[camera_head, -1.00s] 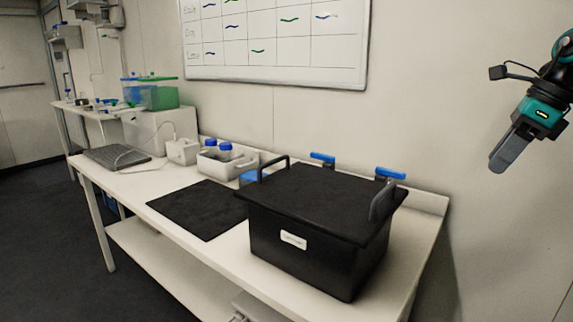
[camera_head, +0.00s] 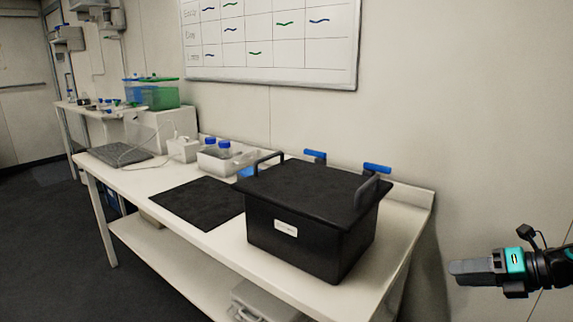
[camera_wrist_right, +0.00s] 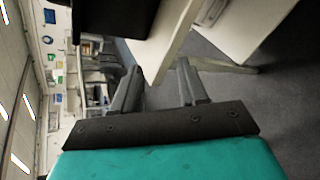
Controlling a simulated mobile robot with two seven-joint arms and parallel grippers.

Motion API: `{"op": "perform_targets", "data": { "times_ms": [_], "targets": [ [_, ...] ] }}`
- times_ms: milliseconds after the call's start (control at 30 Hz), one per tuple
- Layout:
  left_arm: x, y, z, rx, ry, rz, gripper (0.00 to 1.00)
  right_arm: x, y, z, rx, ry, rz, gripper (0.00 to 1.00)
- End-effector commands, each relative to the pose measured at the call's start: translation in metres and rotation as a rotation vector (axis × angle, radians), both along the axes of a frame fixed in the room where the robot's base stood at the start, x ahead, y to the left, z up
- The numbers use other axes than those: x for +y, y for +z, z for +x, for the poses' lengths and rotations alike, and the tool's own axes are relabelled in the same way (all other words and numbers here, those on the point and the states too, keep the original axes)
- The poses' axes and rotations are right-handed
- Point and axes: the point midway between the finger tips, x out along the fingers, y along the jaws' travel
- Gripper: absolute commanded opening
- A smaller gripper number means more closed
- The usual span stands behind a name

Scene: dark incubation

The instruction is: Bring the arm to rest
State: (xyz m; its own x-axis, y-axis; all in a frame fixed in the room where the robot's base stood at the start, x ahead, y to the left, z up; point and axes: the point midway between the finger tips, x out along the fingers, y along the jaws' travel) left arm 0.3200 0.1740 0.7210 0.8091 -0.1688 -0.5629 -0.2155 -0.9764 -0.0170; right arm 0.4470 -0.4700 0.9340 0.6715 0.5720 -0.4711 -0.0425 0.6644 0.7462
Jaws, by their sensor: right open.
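My right gripper (camera_head: 468,272) is at the right edge of the head view, off the right end of the bench and apart from everything there. It points left and appears level. In the right wrist view its two grey fingers (camera_wrist_right: 158,85) stand apart with nothing between them. My left gripper is in neither view.
A black lidded box (camera_head: 310,235) stands at the right end of the white bench (camera_head: 230,240). A whiteboard (camera_head: 270,45) hangs on the wall.

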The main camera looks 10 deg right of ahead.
Motion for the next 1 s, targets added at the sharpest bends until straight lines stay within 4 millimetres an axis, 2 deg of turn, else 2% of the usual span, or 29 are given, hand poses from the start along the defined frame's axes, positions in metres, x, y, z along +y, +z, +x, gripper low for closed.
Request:
{"op": "perform_targets", "data": {
  "times_ms": [33,200,367,500,633,800,900,1000],
  "targets": [
    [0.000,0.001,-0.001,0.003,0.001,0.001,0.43,0.011,-0.022,-0.008,0.021,-0.085,0.113,0.43],
    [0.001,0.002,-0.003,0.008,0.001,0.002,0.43,0.047,-0.083,-0.029,0.116,-0.378,0.455,0.43],
    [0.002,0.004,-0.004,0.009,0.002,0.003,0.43,0.090,-0.132,-0.053,0.247,-0.658,0.776,0.43],
    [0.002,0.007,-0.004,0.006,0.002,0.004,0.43,0.138,-0.167,-0.077,0.392,-0.896,1.052,0.43],
    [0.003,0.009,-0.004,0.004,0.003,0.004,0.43,0.190,-0.190,-0.099,0.555,-1.109,1.299,0.43],
    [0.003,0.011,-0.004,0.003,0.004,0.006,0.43,0.252,-0.202,-0.120,0.758,-1.323,1.546,0.43],
    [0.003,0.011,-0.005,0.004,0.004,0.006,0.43,0.276,-0.202,-0.127,0.843,-1.397,1.633,0.43],
    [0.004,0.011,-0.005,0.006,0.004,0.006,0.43,0.289,-0.202,-0.131,0.890,-1.437,1.677,0.43]
  ]
}}
